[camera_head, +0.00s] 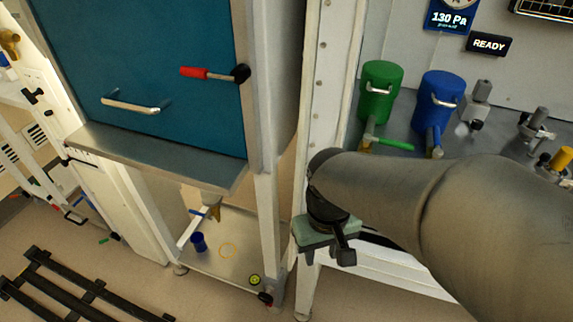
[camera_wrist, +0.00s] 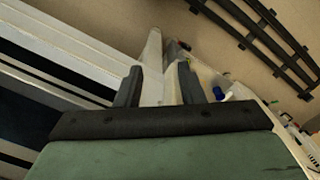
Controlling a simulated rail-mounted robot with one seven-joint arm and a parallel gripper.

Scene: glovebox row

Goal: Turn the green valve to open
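The green valve has a green lever (camera_head: 392,144) on a brass-coloured body at the foot of a green canister (camera_head: 381,92), on the grey bench in the head view. The lever points to the right, across the front of the canister. My gripper (camera_head: 328,256) hangs low in front of the white frame post, below and left of the valve and well apart from it. In the wrist view my gripper (camera_wrist: 158,82) has its two dark fingers spread with nothing held between them. The valve does not show in the wrist view.
A blue canister (camera_head: 441,98) with a blue lever (camera_head: 432,141) stands right of the green one. A teal cabinet door (camera_head: 150,60) with a red-handled latch (camera_head: 205,74) is at left. The white post (camera_head: 325,90) stands left of the canisters. A black rack (camera_head: 75,290) lies on the floor.

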